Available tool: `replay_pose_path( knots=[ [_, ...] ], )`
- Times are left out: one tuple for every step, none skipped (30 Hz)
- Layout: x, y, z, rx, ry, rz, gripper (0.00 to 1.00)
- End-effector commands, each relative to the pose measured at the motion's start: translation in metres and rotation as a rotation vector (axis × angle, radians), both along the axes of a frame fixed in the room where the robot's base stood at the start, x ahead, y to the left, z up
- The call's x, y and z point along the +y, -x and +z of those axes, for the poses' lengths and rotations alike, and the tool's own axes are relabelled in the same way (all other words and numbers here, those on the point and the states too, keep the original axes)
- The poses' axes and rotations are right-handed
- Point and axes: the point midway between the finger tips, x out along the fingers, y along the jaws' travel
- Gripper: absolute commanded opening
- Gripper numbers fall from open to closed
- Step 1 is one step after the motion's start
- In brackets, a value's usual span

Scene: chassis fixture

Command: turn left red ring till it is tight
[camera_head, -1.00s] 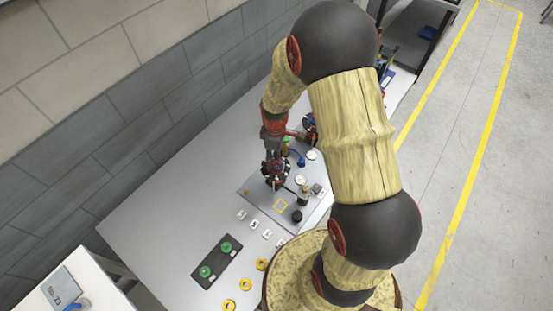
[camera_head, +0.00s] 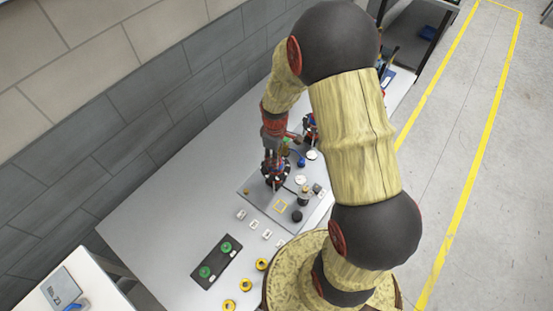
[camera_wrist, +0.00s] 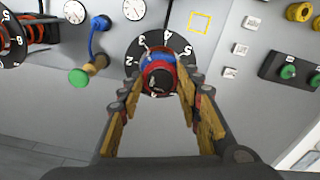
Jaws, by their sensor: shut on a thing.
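The left red ring (camera_wrist: 156,68) sits around a blue part above a black dial (camera_wrist: 176,43) with white numbers, seen in the wrist view. My gripper (camera_wrist: 158,92) has its yellow-padded fingers on either side of the red ring and is shut on it. In the head view my gripper (camera_head: 273,158) points down over the dial assembly (camera_head: 274,175) on the grey plate (camera_head: 255,192). The fingertips hide the sides of the ring. How tight the ring is cannot be seen.
A second dial assembly with a red ring (camera_wrist: 36,32) stands nearby. A black panel with green knobs (camera_head: 215,262) and several yellow rings (camera_head: 245,284) are farther off.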

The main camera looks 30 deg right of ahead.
Motion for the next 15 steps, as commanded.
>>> replay_pose_path(
  knots=[
    [0.0001,0.0005,-0.0006,0.001,0.000,-0.037,0.06],
    [0.0001,0.0005,-0.0006,0.001,0.000,-0.063,0.06],
    [0.0001,0.0005,-0.0006,0.001,0.000,-0.097,0.06],
    [0.0001,0.0005,-0.0006,0.001,0.000,-0.122,0.06],
    [0.0001,0.0005,-0.0006,0.001,0.000,-0.146,0.06],
    [0.0001,0.0005,-0.0006,0.001,0.000,-0.180,0.06],
    [0.0001,0.0005,-0.0006,0.001,0.000,-0.205,0.06],
    [0.0001,0.0005,-0.0006,0.001,0.000,-0.230,0.06],
    [0.0001,0.0005,-0.0006,0.001,0.000,-0.263,0.06],
    [0.0001,0.0005,-0.0006,0.001,0.000,-0.289,0.06],
    [0.0001,0.0005,-0.0006,0.001,0.000,-0.315,0.06],
    [0.0002,0.0004,-0.0006,0.001,0.000,-0.348,0.06],
    [0.0002,0.0004,-0.0005,0.001,0.000,-0.373,0.06],
    [0.0002,0.0004,-0.0005,0.001,0.000,-0.397,0.06],
    [0.0001,0.0003,-0.0005,0.000,0.000,-0.431,0.06]
  ],
)
